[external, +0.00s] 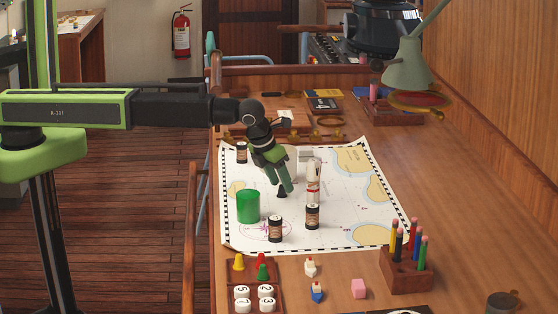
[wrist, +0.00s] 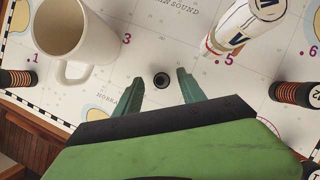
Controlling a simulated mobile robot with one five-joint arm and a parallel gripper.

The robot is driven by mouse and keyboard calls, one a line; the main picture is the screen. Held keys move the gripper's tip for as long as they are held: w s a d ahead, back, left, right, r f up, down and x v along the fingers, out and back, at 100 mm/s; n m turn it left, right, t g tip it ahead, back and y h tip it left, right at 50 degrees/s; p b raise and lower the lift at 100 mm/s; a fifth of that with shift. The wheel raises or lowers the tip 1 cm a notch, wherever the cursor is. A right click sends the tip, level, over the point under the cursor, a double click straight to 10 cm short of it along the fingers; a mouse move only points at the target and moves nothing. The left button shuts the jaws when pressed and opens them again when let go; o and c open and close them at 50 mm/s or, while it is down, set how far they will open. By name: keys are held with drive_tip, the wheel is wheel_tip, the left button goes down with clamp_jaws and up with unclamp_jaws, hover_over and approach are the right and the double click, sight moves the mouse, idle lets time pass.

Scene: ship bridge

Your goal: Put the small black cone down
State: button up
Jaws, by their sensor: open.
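The small black cone (external: 282,192) stands upright on the white sea chart (external: 335,235). In the wrist view the cone (wrist: 161,80) shows from above, a little beyond and between the fingertips. My gripper (external: 285,190) is open and empty of any held thing. Its green fingers (wrist: 161,82) point down at the chart, one to each side of the cone, with a gap to it on both sides. In the external view the fingers partly overlap the cone's top.
A white mug (wrist: 60,35) stands close by on the left in the wrist view. A white and red bottle-like piece (external: 313,184), a green cup (external: 248,206) and several dark banded cylinders (external: 276,229) stand around. A pencil block (external: 406,270) is at front right.

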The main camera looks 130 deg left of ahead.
drive_tip(key=w+p+v, duration=0.1)
drive_tip(key=p+v, duration=0.7)
drive_tip(key=v, duration=0.2)
drive_tip(key=shift+s+r, duration=0.2)
drive_tip(key=shift+s, duration=0.3)
drive_tip(key=shift+d, duration=0.1)
drive_tip(key=s+d+n+h, duration=0.1)
drive_tip(key=s+d+n, duration=0.2)
drive_tip(key=d, duration=1.1)
drive_tip(key=s+d+f+n+h, duration=0.1)
drive_tip(key=s+d+n+h, duration=0.1)
drive_tip(key=d+n, duration=0.8)
drive_tip(key=s+d+f+n+g+h, duration=0.1)
drive_tip(key=s+d+n, duration=0.3)
drive_tip(key=d, duration=1.5)
drive_tip(key=n, duration=0.3)
drive_tip(key=shift+s+d+h, duration=0.35)
drive_tip(key=shift+h, duration=0.05)
drive_tip(key=shift+f, duration=0.1)
wheel_tip(320, 180, down, 8)
drive_tip(key=b, duration=0.8)
